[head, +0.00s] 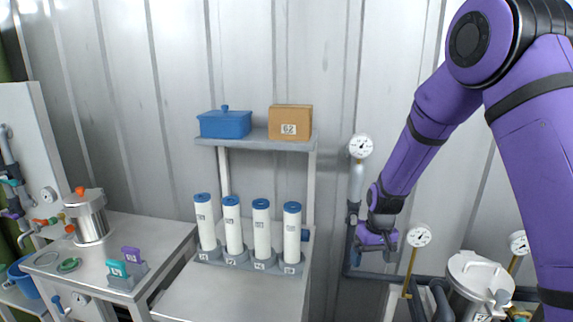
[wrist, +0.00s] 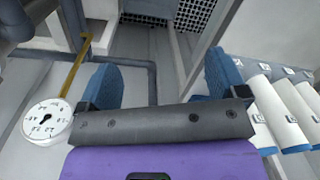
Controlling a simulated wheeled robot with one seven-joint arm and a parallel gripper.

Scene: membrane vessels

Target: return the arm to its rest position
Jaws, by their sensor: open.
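My purple arm reaches in from the right in the head view. My gripper (head: 376,252) hangs at its lower end, in front of the wall and right of the bench with the white cylinders. In the wrist view my gripper (wrist: 165,85) shows two blue fingers held wide apart with nothing between them. Grey pipes and the floor show beyond the fingers.
White blue-capped cylinders (head: 233,226) stand in a row on the bench, under a shelf (head: 256,141) with a blue box and a cardboard box. Gauges (head: 419,236) and a metal vessel (head: 478,275) stand close right of my gripper. A steel pot (head: 90,216) sits far left.

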